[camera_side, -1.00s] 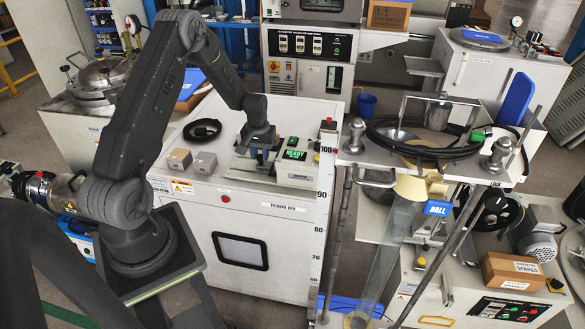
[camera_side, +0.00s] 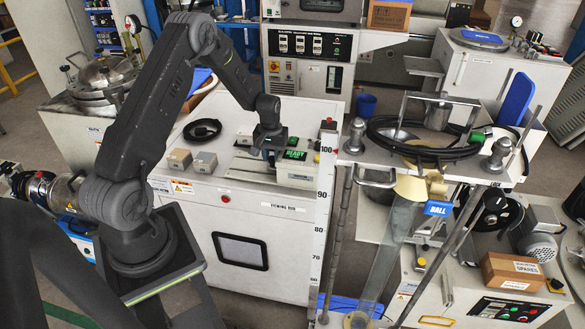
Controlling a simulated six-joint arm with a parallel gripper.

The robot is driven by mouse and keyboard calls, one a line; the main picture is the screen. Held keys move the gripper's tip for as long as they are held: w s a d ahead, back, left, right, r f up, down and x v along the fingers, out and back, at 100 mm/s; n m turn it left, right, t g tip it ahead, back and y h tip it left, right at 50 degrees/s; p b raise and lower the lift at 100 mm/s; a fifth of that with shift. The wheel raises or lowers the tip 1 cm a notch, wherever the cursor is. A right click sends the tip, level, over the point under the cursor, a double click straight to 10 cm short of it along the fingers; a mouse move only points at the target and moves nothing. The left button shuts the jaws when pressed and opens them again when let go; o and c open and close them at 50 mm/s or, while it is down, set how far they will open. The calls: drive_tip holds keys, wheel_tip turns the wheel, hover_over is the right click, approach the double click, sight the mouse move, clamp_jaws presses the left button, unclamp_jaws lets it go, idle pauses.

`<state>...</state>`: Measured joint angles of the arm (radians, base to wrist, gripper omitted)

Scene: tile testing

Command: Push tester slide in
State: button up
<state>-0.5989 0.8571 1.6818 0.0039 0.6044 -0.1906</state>
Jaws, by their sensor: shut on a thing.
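The tester (camera_side: 297,172) is a small pale unit with a green READY display, standing on top of the white cabinet (camera_side: 190,215). A flat grey plate (camera_side: 245,172) extends from its left side. My gripper (camera_side: 268,157) points down over this plate, close against the left side of the READY unit. It is shut on a small part of the slide. The jaws and the wrist hide most of the slide, so its exact shape and the grip point are hard to see.
A tall stand with a clear tube (camera_side: 392,250) and a height scale (camera_side: 322,200) rises to the right. The cabinet's front top strip is clear.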

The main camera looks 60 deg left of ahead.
drive_tip(key=shift+w+d, duration=0.1)
drive_tip(key=shift+w, duration=0.05)
drive_tip(key=o, duration=0.6)
drive_tip(key=shift+r, duration=0.1)
drive_tip(key=shift+w+r, duration=0.1)
drive_tip(key=shift+r, duration=1.4)
drive_tip(key=shift+c, duration=0.2)
drive_tip(key=shift+o, duration=0.8)
drive_tip(key=shift+r, duration=1.3)
drive_tip(key=shift+o, duration=0.3)
drive_tip(key=shift+r, duration=0.2)
